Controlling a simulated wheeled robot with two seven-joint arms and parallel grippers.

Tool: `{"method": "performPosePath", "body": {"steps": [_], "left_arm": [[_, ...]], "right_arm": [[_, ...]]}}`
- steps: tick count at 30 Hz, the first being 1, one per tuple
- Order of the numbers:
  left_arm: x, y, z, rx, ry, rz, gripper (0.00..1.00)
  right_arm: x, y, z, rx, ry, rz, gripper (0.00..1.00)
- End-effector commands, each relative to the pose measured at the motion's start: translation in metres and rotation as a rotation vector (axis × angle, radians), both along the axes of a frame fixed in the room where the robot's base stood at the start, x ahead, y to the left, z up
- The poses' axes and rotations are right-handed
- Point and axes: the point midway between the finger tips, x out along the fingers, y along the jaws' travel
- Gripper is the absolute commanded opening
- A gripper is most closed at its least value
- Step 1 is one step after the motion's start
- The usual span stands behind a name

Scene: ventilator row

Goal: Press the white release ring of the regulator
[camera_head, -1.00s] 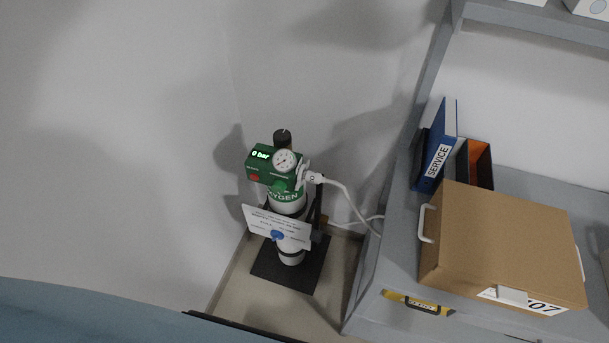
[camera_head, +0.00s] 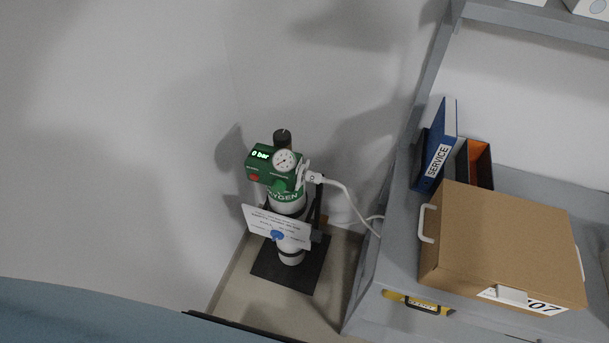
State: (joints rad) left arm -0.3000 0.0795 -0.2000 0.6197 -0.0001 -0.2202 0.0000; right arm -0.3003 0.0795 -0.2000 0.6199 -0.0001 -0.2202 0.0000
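The green regulator (camera_head: 272,165) sits on top of a white and green oxygen cylinder (camera_head: 287,200) in the corner. Its display reads 0 bar, and a round gauge (camera_head: 284,161) and a dark knob (camera_head: 282,138) show on it. A white connector (camera_head: 313,178) with a white hose (camera_head: 348,197) is at its right side. A white ring-like part (camera_head: 301,174) shows between regulator and connector; it is too small to make out clearly. Neither of my grippers is in view.
A card with a blue dot (camera_head: 278,229) hangs in front of the cylinder, which stands on a dark base plate (camera_head: 266,268). On the right, a grey bench (camera_head: 395,255) carries a cardboard box (camera_head: 500,240), a blue binder (camera_head: 440,150) and an orange-lined holder (camera_head: 481,165). A blue surface (camera_head: 90,312) fills the lower left.

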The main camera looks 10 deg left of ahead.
Motion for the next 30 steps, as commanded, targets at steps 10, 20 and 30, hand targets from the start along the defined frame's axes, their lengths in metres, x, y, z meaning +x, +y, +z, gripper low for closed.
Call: {"method": "performPosePath", "body": {"steps": [10,20,30], "left_arm": [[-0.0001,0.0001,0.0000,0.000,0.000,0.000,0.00],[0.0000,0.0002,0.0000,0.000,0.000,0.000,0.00],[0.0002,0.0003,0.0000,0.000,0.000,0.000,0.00]], "right_arm": [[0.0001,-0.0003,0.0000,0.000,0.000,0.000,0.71],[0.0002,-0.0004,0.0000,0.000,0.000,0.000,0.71],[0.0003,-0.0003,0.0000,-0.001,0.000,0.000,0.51]]}}
